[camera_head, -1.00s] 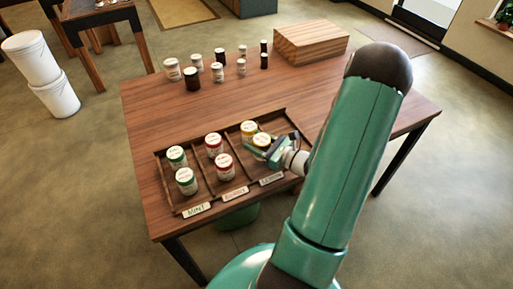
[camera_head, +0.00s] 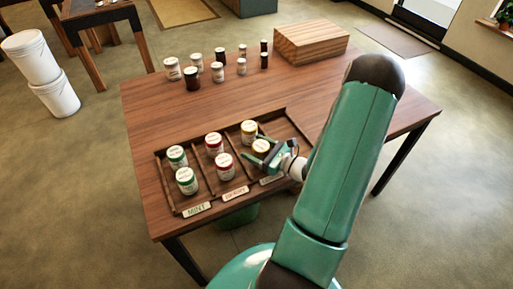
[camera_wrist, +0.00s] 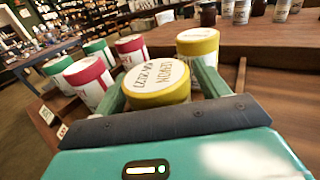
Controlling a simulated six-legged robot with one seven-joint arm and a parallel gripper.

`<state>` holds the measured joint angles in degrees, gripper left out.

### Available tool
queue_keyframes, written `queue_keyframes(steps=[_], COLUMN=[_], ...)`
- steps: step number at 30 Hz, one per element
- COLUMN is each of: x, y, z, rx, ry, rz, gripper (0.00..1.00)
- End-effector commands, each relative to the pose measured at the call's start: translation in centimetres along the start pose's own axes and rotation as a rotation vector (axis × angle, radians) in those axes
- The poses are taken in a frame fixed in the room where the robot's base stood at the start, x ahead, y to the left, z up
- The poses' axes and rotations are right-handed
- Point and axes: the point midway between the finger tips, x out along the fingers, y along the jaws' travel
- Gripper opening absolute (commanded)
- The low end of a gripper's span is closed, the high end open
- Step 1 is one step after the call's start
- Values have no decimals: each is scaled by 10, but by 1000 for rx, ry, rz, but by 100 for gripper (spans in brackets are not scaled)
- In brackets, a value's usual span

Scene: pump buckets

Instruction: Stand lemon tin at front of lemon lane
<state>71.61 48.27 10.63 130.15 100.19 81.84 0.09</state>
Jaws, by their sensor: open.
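A yellow-banded lemon tin (camera_head: 261,147) stands upright in the right lane of the wooden tray, at the front behind the lane label. In the wrist view this tin (camera_wrist: 158,84) sits between the two fingers of my gripper (camera_wrist: 163,80), its lid lettering facing up. My gripper (camera_head: 267,155) is open around it; contact with the fingers cannot be told. A second yellow tin (camera_head: 249,130) stands behind it in the same lane, and also shows in the wrist view (camera_wrist: 198,45). The right lane's label (camera_head: 271,180) is partly covered by my gripper.
Two green tins (camera_head: 186,181) stand in the mint lane and two red tins (camera_head: 224,163) in the middle lane. Several jars (camera_head: 192,78) and a wooden box (camera_head: 311,42) stand at the back of the table. The table's left side is clear.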

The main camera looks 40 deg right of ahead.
Motion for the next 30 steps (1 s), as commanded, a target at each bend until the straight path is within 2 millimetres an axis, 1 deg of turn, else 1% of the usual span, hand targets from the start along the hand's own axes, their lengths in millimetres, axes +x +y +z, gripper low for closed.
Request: queue_keyframes(steps=[4, 8, 18, 21, 25, 30], x=[0, -17, -89, -104, -117, -120], y=[0, -1, -1, 0, 0, 0], z=[4, 3, 3, 3, 3, 3], rx=[-1, 0, 0, 0, 0, 0], ry=[0, 2, 1, 0, 1, 0], rz=[0, -3, -4, -3, -2, 1], gripper=[74, 74, 74, 74, 74, 74])
